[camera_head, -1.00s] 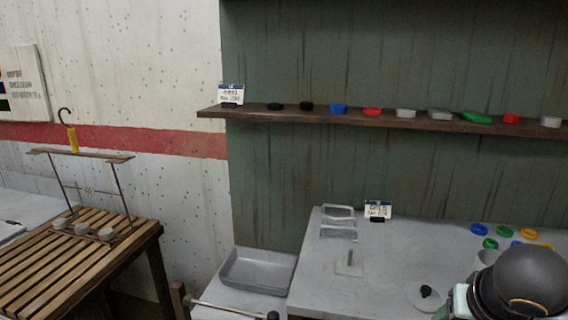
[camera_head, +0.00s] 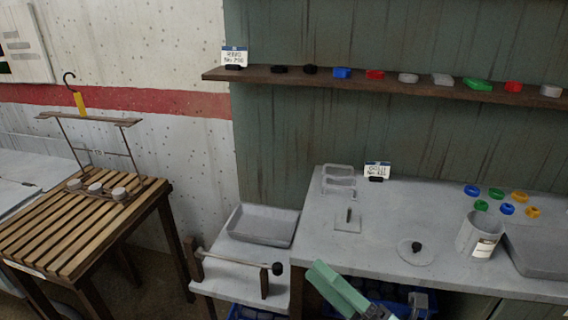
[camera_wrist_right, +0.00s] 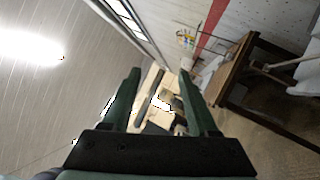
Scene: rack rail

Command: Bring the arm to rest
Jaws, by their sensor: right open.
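My right gripper (camera_head: 345,293) shows as green parts at the bottom edge of the head view, in front of the grey counter. Most of that arm is out of view. In the right wrist view the gripper (camera_wrist_right: 160,76) has its two dark green fingers spread apart, with nothing held between them. It points out over the room, clear of the objects on the counter. My left gripper is not in view.
The grey counter (camera_head: 390,215) holds a grey cup (camera_head: 471,236), a lid with a black knob (camera_head: 416,249), coloured rings and a wire rack. A grey tray (camera_head: 262,225) and a rod on posts (camera_head: 235,262) stand left. A slatted table (camera_head: 75,235) stands farther left.

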